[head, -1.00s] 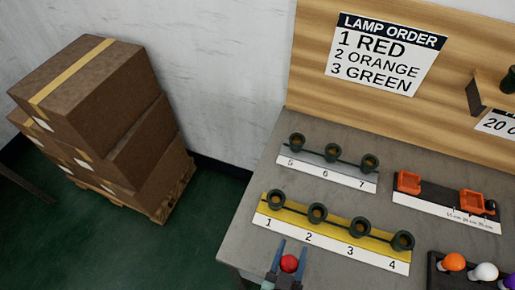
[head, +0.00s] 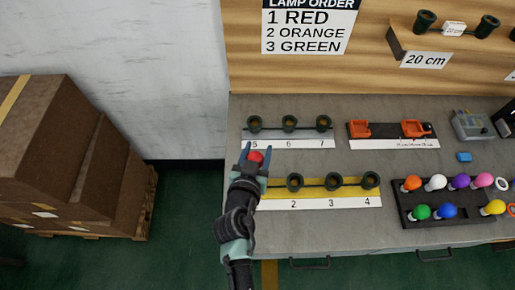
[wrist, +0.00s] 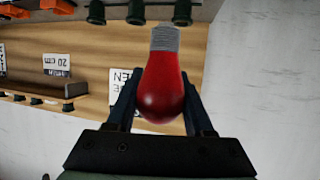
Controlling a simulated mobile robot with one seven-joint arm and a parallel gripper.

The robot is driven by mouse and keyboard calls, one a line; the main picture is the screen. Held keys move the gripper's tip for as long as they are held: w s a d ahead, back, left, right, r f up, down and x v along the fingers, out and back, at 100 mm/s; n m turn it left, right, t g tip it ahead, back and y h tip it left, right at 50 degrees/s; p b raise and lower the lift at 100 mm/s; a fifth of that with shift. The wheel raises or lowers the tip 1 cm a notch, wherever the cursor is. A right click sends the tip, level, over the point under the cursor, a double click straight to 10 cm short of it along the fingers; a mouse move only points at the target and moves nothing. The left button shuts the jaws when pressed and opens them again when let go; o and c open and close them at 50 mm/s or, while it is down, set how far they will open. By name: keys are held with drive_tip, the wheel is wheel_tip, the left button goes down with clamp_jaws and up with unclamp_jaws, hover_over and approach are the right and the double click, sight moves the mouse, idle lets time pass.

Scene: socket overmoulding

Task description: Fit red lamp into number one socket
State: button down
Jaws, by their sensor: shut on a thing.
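My gripper (head: 249,158) is shut on the red lamp (head: 256,157). In the wrist view the lamp (wrist: 163,88) sits between the two fingers, with its grey threaded base pointing away from my gripper, towards the top of the picture. The yellow socket strip (head: 313,189) shows sockets over labels 2, 3 and 4. Its left end, with the number one socket, is hidden behind my gripper and arm in the head view. Dark green sockets (wrist: 136,12) line the wrist view's top edge, one just beyond the lamp's base. I cannot tell whether they touch.
A grey strip (head: 300,143) with sockets 5 to 7 lies behind. An orange-fitted gauge (head: 388,138) and a black tray (head: 415,215) of coloured lamps lie right. The order sign (head: 308,32) lists 1 red. Stacked boxes (head: 60,150) stand left.

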wheel_tip(320, 180, down, 6)
drive_tip(key=b, duration=0.6)
drive_tip(key=shift+r+b, duration=0.1)
drive_tip(key=shift+b, duration=0.2)
drive_tip(key=shift+f+b, duration=1.3)
drive_tip(key=shift+b, duration=0.5)
idle(1.5)
drive_tip(key=shift+c, duration=1)
unclamp_jaws()
drive_tip(key=shift+r, duration=0.1)
drive_tip(key=b+v, duration=0.1)
drive_tip(key=v, duration=1.2)
drive_tip(key=shift+s, duration=0.1)
